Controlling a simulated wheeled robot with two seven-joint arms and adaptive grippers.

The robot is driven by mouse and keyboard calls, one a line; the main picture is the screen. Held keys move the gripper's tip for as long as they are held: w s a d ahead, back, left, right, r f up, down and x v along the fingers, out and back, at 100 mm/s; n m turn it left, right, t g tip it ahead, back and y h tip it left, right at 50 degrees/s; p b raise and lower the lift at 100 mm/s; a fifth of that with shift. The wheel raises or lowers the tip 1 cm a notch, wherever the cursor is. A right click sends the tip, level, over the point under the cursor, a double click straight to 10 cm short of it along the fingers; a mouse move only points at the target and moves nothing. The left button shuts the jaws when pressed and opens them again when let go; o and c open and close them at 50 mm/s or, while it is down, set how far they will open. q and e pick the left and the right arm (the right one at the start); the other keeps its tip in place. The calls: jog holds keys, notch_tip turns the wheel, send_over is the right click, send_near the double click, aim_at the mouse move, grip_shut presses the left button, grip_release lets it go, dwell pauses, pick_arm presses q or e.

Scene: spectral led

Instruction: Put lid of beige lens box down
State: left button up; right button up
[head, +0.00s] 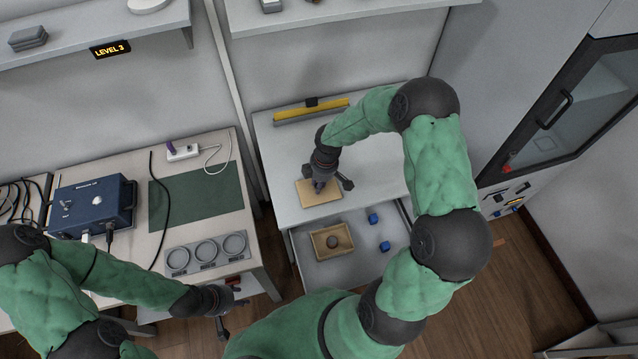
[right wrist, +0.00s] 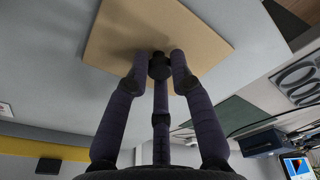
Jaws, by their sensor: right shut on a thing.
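The flat beige lid (head: 308,199) is at the bare white tabletop, left of its middle; it also fills the upper part of the right wrist view (right wrist: 130,25). My right gripper (head: 319,184) points down over it, with fingers shut on the lid's small black knob (right wrist: 160,68). I cannot tell whether the lid rests flat on the top or hangs just above it. The beige lens box (head: 317,249) sits lidless in the open drawer below, with a round dark thing inside. My left gripper (head: 231,313) is empty, fingers spread, by the left table's front edge.
Two blue cubes (head: 385,246) lie in the drawer (head: 360,268) right of the box. A yellow and grey bar (head: 310,112) lies at the table's back. The left table holds a blue device (head: 92,207), green mat (head: 200,198) and grey ring holder (head: 207,252). The tabletop's right side is clear.

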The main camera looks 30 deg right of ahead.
aim_at(323, 190)
jog(key=shift+f, duration=0.1)
jog(key=o, duration=0.9)
jog(key=shift+o, duration=0.2)
jog(key=shift+r, duration=0.35)
notch_tip(323, 190, up, 12)
jog(key=d+p, duration=0.1)
jog(key=p, duration=0.1)
jog(key=shift+s+f+p, duration=0.25)
jog(key=shift+s+p, duration=0.05)
jog(key=shift+s, duration=0.15)
